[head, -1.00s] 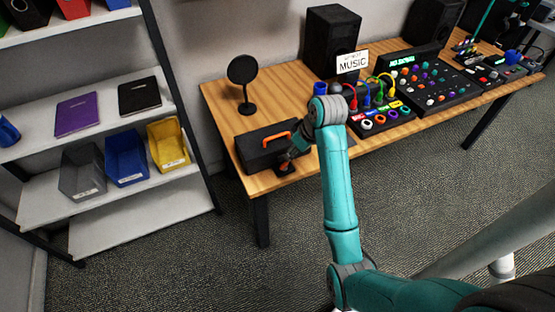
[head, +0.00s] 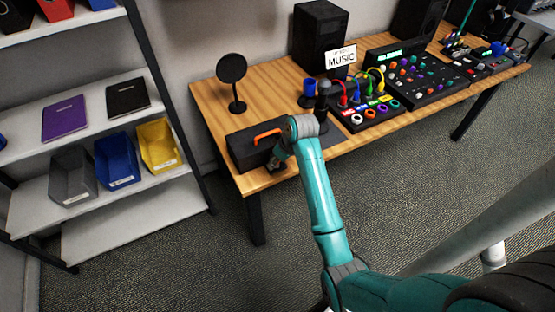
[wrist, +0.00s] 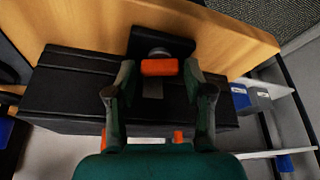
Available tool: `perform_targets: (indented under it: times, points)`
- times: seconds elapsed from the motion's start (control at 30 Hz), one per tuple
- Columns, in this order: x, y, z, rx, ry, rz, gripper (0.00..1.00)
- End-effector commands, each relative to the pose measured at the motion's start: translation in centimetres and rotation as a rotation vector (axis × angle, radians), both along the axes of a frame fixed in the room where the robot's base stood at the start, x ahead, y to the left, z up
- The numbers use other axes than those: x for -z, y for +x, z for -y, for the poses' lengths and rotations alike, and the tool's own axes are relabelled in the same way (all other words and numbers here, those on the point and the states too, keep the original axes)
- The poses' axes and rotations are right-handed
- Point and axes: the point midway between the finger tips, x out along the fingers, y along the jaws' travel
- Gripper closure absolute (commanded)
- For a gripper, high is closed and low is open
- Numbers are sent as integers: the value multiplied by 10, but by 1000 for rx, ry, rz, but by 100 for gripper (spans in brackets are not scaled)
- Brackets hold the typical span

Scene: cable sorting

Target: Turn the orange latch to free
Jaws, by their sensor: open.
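The orange latch (wrist: 159,67) is a short bar on a round grey pivot over a black plate at the table's edge, in front of a black case (wrist: 72,90). It lies crosswise in the wrist view. My gripper (wrist: 159,77) is open, with one finger on each side of the latch; small gaps seem to show, but contact is hard to judge. In the head view, my gripper (head: 275,164) is at the front of the case (head: 241,153) and hides the latch. The case's orange handle (head: 267,136) stands on top.
The wooden table (head: 205,101) holds a round black disc on a stand (head: 232,77), a cable panel (head: 366,115) and a mixer (head: 412,75) to the right. A shelf with bins (head: 117,160) stands at left. The floor in front is clear.

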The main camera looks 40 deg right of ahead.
Motion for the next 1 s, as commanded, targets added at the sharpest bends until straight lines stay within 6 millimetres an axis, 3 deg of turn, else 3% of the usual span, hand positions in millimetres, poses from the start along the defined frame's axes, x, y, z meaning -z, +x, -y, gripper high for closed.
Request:
perform_targets:
  times: [0.03, 0.2, 0.37, 0.73, 1.0]
  points:
    - [0, 0, 0, 0, 0, 0, 55]
    - [0, 0, 0, 0, 0, 0, 93]
    - [0, 0, 0, 17, 1, 0, 93]
    - [0, 0, -3, 301, 0, -1, 93]
    - [0, 0, -3, 378, 1, 0, 93]
